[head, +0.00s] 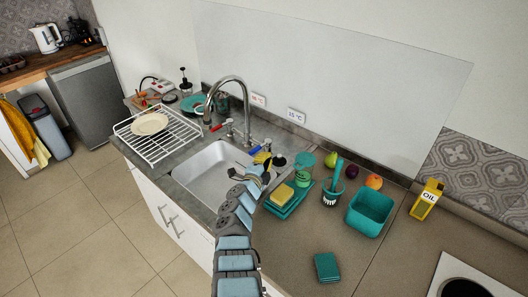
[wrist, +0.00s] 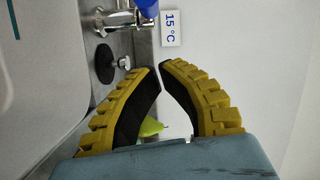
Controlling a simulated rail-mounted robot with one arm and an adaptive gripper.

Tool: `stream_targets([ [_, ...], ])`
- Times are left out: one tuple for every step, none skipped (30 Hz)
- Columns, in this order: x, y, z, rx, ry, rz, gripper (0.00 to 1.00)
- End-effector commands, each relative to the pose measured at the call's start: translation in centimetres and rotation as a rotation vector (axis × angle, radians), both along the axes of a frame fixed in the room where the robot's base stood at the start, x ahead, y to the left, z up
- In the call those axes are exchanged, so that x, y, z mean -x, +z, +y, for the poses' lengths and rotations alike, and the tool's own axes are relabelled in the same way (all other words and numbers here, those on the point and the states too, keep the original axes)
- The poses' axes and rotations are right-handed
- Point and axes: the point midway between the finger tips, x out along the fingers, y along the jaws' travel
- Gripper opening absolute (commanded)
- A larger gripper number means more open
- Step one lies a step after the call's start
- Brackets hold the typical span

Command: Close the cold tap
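The cold tap has a blue handle (head: 254,150) and stands on the back edge of the sink (head: 208,176), right of the spout (head: 238,82). In the wrist view its blue handle (wrist: 147,8) shows at the top edge, above a chrome body (wrist: 118,20), next to a 15 °C label (wrist: 171,28). My gripper (head: 268,156) is just to the right of the blue handle in the head view. In the wrist view its yellow fingers (wrist: 160,67) have their tips almost together, with nothing between the tips. The tips are apart from the handle.
The hot tap's red handle (head: 216,127) is left of the spout. A white dish rack (head: 165,150) stands left of the sink. A teal tray with a yellow sponge (head: 282,194), a brush cup (head: 332,195) and a teal tub (head: 369,212) stand to the right.

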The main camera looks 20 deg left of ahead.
Motion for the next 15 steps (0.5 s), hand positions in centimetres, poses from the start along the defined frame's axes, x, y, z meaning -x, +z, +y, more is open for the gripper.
stream_targets([
  [0.5, 0.0, 0.1, -0.002, 0.002, 0.003, 0.00],
  [0.7, 0.0, 0.2, -0.002, 0.002, 0.003, 0.00],
  [1.0, 0.0, 0.2, -0.001, 0.002, 0.003, 0.00],
  [1.1, 0.0, 0.2, -0.001, 0.002, 0.003, 0.00],
  [1.3, 0.1, 0.2, -0.001, 0.002, 0.003, 0.00],
  [1.6, 0.1, 0.2, -0.001, 0.001, 0.003, 0.00],
  [1.8, 0.1, 0.2, -0.001, 0.001, 0.003, 0.00],
  [2.0, 0.1, 0.2, -0.003, 0.000, 0.004, 0.00],
  [2.3, 0.2, 0.3, -0.005, 0.000, 0.004, 0.00],
  [2.5, 0.1, 0.3, -0.005, 0.000, 0.004, 0.00],
  [2.7, 0.1, 0.3, -0.003, 0.000, 0.003, 0.00],
  [3.0, 0.1, 0.3, -0.003, 0.000, 0.003, 0.00],
  [3.2, 0.1, 0.3, -0.003, 0.000, 0.003, 0.00],
  [3.4, 0.1, 0.4, -0.002, 0.001, 0.003, 0.00],
  [3.7, 0.0, 0.4, -0.002, 0.001, 0.004, 0.00],
])
